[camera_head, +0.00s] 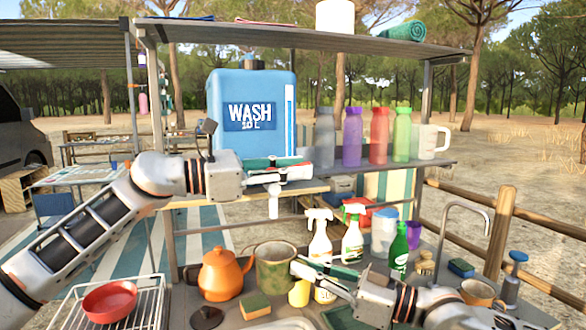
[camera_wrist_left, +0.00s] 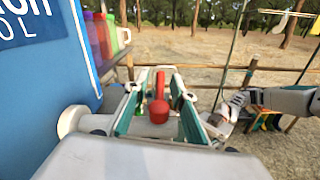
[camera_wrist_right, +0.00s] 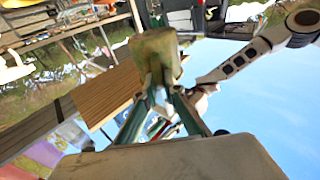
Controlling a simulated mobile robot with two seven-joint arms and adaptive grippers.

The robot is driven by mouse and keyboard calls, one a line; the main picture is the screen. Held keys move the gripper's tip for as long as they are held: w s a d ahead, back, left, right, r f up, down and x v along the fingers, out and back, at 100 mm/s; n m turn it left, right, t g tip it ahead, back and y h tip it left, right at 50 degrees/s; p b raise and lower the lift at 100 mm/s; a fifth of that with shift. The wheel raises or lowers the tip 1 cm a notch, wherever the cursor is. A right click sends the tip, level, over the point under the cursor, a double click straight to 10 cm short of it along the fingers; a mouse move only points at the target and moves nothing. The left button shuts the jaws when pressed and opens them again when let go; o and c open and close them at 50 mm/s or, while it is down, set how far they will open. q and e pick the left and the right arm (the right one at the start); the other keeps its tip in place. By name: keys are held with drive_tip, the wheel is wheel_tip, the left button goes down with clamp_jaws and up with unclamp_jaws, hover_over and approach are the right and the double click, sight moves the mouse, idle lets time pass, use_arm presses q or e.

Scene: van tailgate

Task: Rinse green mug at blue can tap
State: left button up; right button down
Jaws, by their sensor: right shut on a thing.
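The blue can (camera_head: 252,88), marked WASH 10 L, stands on the shelf at centre left. Its tap has a white spout (camera_head: 273,206) hanging below the shelf edge and a red lever (camera_wrist_left: 159,108). My left gripper (camera_head: 284,172) is at the tap; its fingers (camera_wrist_left: 160,115) stand apart on either side of the lever. The mottled green mug (camera_head: 273,272) is held upright below the spout, mouth up. My right gripper (camera_head: 298,268) is shut on its right side, probably the handle. The right wrist view shows the mug (camera_wrist_right: 156,50) beyond the fingertips; its inside is hidden there.
An orange kettle (camera_head: 222,274) is close left of the mug, with a sponge (camera_head: 255,305) below it. Spray bottles (camera_head: 319,235) stand just behind right. Coloured bottles (camera_head: 353,138) line the shelf. A dish rack (camera_head: 150,308) with a red bowl (camera_head: 109,301) is front left.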

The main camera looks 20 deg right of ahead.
use_arm(q)
clamp_jaws()
drive_tip(key=shift+g, duration=0.3)
drive_tip(key=shift+s+m+g, duration=0.3)
drive_tip(key=shift+m+g, duration=0.5)
drive_tip(key=shift+g, duration=0.3)
drive_tip(key=shift+s+m+g, duration=0.3)
drive_tip(key=shift+m+g, duration=0.5)
drive_tip(key=shift+g, duration=0.3)
drive_tip(key=shift+a, duration=0.1)
unclamp_jaws()
